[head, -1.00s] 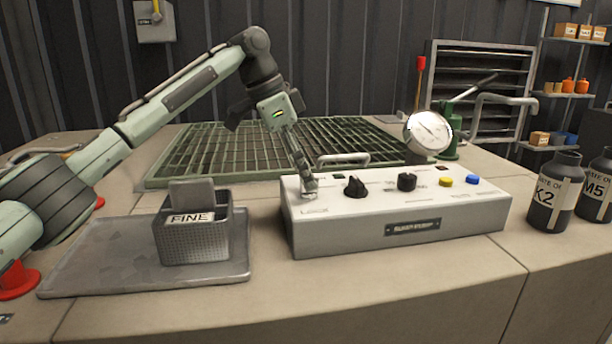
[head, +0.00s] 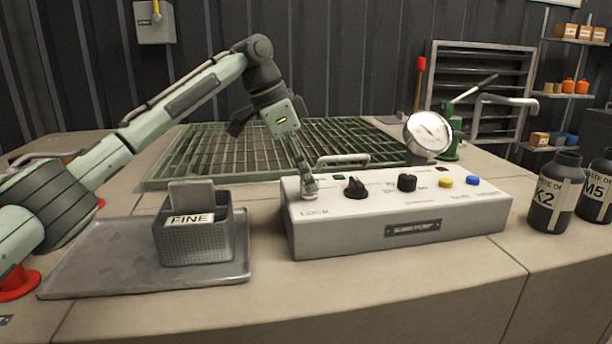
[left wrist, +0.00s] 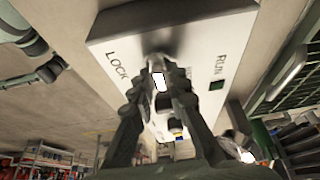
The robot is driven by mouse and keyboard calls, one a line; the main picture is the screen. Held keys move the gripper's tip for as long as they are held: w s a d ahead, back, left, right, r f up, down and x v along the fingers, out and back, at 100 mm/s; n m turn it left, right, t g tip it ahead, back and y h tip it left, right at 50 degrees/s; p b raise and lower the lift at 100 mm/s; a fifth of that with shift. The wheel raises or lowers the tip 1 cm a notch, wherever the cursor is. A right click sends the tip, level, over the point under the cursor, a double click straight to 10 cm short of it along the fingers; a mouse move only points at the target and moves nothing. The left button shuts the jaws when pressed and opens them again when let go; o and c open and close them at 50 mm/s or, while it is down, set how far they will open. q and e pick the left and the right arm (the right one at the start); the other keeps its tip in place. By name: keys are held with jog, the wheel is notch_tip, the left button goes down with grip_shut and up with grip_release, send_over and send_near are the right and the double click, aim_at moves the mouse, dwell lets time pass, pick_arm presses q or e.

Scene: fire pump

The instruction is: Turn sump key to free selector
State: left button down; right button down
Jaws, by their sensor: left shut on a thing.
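The white control panel box (head: 400,226) sits on the counter in the head view. My left gripper (head: 309,190) reaches down to its left end, above the printed word LOCK. In the left wrist view my left gripper (left wrist: 160,98) is shut on the small sump key (left wrist: 158,72), which is mostly hidden between the fingers. LOCK and RUN are printed on either side of the key. The black selector knob (head: 356,187) stands just right of the gripper. A second black knob (head: 406,182) is further right. My right gripper is not in view.
Yellow (head: 445,182) and blue (head: 473,180) buttons are on the panel's right. A FINE basket (head: 196,240) on a metal tray (head: 90,275) is to the left. A green grating (head: 200,150) lies behind; bottles (head: 553,195) stand right.

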pick_arm(q)
jog(key=shift+s+r+n+t+p, duration=0.15)
jog(key=shift+n+t+p, duration=0.15)
jog(key=shift+n+p, duration=0.7)
jog(key=n+t+p, duration=0.1)
jog(key=n, duration=0.2)
jog(key=shift+d+y, duration=0.15)
jog(key=shift+y, duration=0.25)
jog(key=shift+n+t, duration=0.4)
jog(key=shift+n, duration=0.6)
jog(key=n+y, duration=0.1)
jog(key=n, duration=0.1)
jog(key=n+t+y, duration=0.1)
jog(key=n, duration=0.1)
jog(key=shift+s+d+n, duration=0.15)
jog(key=shift+n, duration=0.15)
jog(key=n+y, duration=0.2)
jog(key=n, duration=0.4)
jog(key=shift+d, duration=0.1)
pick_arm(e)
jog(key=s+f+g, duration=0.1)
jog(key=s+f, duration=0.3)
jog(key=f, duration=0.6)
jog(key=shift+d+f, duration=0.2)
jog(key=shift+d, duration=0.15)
pick_arm(q)
jog(key=shift+y, duration=0.3)
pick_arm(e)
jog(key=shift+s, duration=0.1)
